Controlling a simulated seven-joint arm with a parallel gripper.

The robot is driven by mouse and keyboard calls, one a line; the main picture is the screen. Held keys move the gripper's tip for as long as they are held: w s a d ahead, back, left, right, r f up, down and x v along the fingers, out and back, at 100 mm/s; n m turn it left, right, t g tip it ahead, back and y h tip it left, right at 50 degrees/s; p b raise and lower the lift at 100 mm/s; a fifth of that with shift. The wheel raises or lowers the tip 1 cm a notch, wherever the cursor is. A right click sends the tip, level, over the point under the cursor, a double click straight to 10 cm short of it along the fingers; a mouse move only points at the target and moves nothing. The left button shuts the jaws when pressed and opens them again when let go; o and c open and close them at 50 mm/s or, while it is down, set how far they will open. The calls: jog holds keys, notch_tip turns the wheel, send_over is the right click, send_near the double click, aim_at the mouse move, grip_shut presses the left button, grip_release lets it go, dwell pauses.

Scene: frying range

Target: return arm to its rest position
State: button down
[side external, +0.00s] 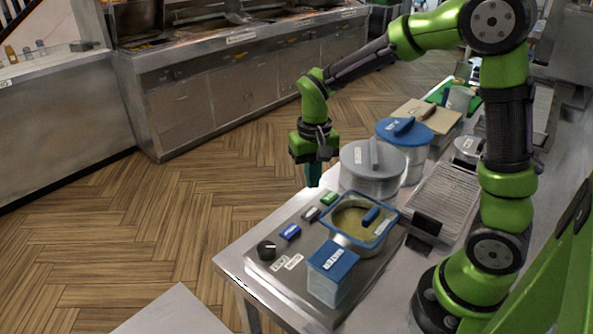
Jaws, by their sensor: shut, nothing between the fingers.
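My gripper (314,176) hangs pointing down at the end of my green arm, near the left edge of the steel table. It is shut and holds nothing. It is left of the grey-lidded pot and appears above the back of the control panel, apart from both. The rest of my arm arches from its base at the lower right up and across the top of the picture.
A fryer pan (341,203) with a blue rim sits in a control panel (262,267) with several switches. Near it stand a blue-lidded box (333,277), a grey-lidded pot (368,183), a blue-lidded pot (411,165) and a wire rack (440,200).

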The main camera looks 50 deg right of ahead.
dwell(0.3)
jog(key=s+a+r+n+t+y, duration=0.1)
jog(key=s+a+r+t, duration=0.1)
jog(key=s+r, duration=0.4)
jog(key=s+a+r+n+t+y, duration=0.1)
jog(key=s+a+r+t, duration=0.1)
jog(key=s+r+t, duration=0.3)
jog(key=shift+s+r, duration=0.65)
jog(key=shift+s, duration=0.35)
